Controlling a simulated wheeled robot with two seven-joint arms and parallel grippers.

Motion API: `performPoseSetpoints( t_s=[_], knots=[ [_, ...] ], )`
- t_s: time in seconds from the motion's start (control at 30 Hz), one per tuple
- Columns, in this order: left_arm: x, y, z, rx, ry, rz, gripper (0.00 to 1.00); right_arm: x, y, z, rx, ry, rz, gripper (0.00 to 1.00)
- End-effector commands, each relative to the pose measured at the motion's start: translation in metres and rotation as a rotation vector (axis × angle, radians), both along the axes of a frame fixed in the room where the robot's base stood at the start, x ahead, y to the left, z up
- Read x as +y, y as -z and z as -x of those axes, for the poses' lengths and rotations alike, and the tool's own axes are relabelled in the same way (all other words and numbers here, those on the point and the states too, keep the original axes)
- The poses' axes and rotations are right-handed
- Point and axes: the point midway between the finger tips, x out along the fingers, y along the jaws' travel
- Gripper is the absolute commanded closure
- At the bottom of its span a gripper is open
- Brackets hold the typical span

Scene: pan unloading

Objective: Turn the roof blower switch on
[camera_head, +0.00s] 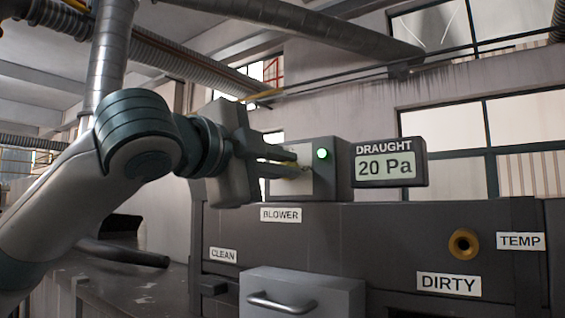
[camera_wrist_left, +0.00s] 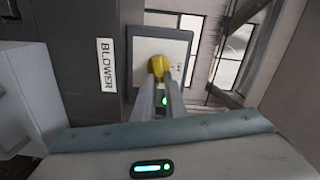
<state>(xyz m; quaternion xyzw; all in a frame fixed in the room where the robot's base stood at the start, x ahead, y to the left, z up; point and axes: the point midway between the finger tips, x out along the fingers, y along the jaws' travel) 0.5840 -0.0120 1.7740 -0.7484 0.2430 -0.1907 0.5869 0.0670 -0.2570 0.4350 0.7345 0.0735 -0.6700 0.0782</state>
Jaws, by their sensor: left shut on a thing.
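The blower switch box (camera_head: 325,182) is a grey box on top of the dark cabinet, above the BLOWER label (camera_head: 281,214). A green lamp (camera_head: 322,154) glows on its face. In the left wrist view the yellow switch knob (camera_wrist_left: 157,66) stands out from the box's pale plate (camera_wrist_left: 170,48). My left gripper (camera_head: 298,164) reaches in from the left and is shut on the knob, its fingertips hiding part of it. The lamp also shows in the left wrist view (camera_wrist_left: 164,101), beside the fingers. My right gripper is out of view.
A display (camera_head: 390,164) right of the box reads DRAUGHT 20 Pa. The dark cabinet (camera_head: 380,225) below carries CLEAN, DIRTY and TEMP labels, a brass ring (camera_head: 464,243) and a grey drawer (camera_head: 302,290) with a handle. Pipes run overhead.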

Motion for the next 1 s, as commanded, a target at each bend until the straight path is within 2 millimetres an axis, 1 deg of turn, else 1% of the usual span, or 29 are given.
performPoseSetpoints(
  t_s=[0.2,0.4,0.93,0.97,1.0],
  knots=[
    [-0.0006,0.0027,0.0004,-0.087,0.0,-0.122,1.0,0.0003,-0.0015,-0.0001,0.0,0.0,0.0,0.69],
    [-0.0009,0.0046,0.0003,-0.133,0.001,-0.185,1.0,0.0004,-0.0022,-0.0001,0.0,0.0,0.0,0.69],
    [-0.0011,0.0058,0.0003,-0.15,0.001,-0.209,1.0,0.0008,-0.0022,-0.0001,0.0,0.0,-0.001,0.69],
    [-0.0011,0.0058,0.0003,-0.149,0.002,-0.21,0.82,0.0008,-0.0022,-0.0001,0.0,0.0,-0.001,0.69],
    [-0.0011,0.0058,0.0003,-0.15,0.001,-0.209,0.72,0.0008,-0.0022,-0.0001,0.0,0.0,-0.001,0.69]
  ],
)
